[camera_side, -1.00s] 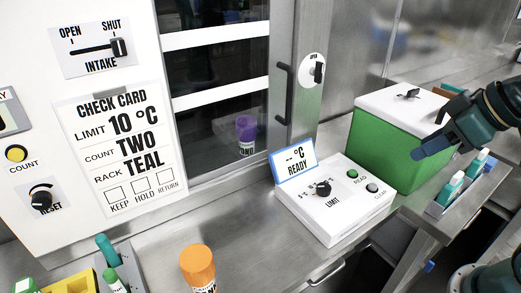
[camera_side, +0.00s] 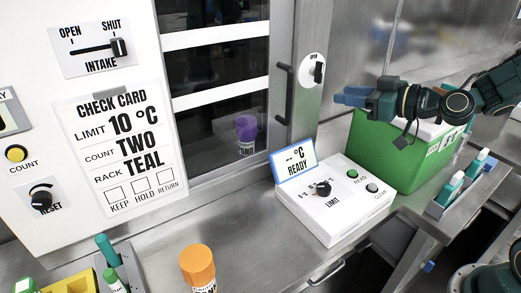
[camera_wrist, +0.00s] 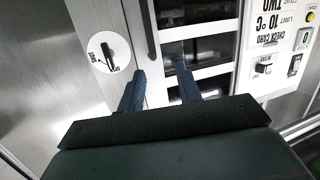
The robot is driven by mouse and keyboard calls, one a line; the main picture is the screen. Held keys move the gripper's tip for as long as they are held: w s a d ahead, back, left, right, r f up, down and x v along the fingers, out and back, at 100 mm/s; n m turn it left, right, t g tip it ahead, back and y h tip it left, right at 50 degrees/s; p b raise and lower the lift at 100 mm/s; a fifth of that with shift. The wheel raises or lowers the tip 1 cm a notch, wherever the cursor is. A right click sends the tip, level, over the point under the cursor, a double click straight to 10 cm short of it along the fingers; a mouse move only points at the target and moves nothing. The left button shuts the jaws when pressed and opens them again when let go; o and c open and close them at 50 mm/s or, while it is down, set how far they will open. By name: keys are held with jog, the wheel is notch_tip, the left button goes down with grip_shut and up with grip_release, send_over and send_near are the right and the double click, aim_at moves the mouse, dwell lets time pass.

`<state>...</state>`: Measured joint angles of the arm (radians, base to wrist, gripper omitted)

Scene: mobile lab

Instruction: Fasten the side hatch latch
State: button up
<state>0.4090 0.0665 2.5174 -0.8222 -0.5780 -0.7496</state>
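The hatch latch (camera_side: 318,73) is a black lever on a white round plate, on the steel frame right of the dark glass hatch (camera_side: 220,110). Its lever stands roughly upright, with small lettering, apparently OPEN, at the plate's top. The hatch looks closed. In the wrist view the latch (camera_wrist: 108,54) is at the upper left, left of my fingers and apart from them. My gripper (camera_side: 343,96) is to the right of and a little below the latch in the side view, above the green box. In the wrist view its two blue fingers (camera_wrist: 161,72) are apart with nothing between them.
A black vertical handle (camera_side: 286,95) stands left of the latch. The green box (camera_side: 400,160) with a white lid is under my arm. A white control box (camera_side: 335,205) with a READY display sits on the counter. An orange-capped tube (camera_side: 198,265) stands in front.

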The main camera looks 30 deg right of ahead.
aim_at(322, 69)
jog(key=w+d+m+t+h, duration=0.2)
jog(key=d+m+h, duration=0.1)
jog(key=d, duration=0.4)
jog(key=shift+w+d+f+m+t+h, duration=0.15)
jog(key=shift+d+f+m+t+h, duration=0.05)
jog(key=shift+d+m+t+h, duration=0.25)
jog(key=shift+w, duration=0.15)
jog(key=shift+w, duration=6.75)
jog(key=shift+c, duration=0.4)
grip_shut()
